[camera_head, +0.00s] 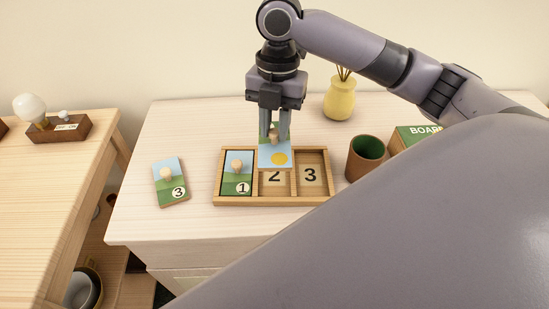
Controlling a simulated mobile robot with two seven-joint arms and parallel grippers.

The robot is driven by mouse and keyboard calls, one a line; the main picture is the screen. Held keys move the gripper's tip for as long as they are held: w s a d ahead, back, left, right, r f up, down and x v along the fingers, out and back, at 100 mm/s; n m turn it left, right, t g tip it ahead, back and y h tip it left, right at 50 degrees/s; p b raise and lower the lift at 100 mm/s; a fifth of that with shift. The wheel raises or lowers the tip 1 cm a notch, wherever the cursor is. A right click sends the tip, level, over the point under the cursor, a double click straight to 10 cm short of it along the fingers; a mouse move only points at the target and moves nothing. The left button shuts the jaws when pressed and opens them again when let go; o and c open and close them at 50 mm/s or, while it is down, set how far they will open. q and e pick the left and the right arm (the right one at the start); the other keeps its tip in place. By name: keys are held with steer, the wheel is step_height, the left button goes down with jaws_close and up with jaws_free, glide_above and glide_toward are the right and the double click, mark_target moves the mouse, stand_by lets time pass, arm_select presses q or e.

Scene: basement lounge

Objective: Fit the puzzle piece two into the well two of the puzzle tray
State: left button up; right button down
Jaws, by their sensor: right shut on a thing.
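The wooden puzzle tray (271,201) lies on the white cabinet top, with three wells side by side. The left well holds puzzle piece one (236,178), with a knob and a "1". Well two (275,184) in the middle shows a "2", and well three (312,178) on the right shows a "3"; both are empty. My right gripper (273,138) is shut on the knob of puzzle piece two (271,158), a blue card with a yellow spot. The piece is over the upper part of well two; its exact height is unclear. My left gripper is not in view.
Puzzle piece three (171,184) lies left of the tray. A green-lined brown cup (365,157), a board box (409,136) and a yellow vase (340,99) stand to the right. A wooden table (52,184) with a lamp is at left.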

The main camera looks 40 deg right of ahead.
step_height(320, 180, down, 9)
steer(key=shift+f, duration=0.1)
stand_by(0.4)
steer(key=shift+f, duration=0.1)
steer(key=c, duration=0.9)
jaws_free()
steer(key=r, duration=0.8)
steer(key=w+d+r, duration=0.1)
steer(key=r, duration=0.3)
steer(key=shift+r, duration=0.1)
steer(key=shift+s, duration=0.1)
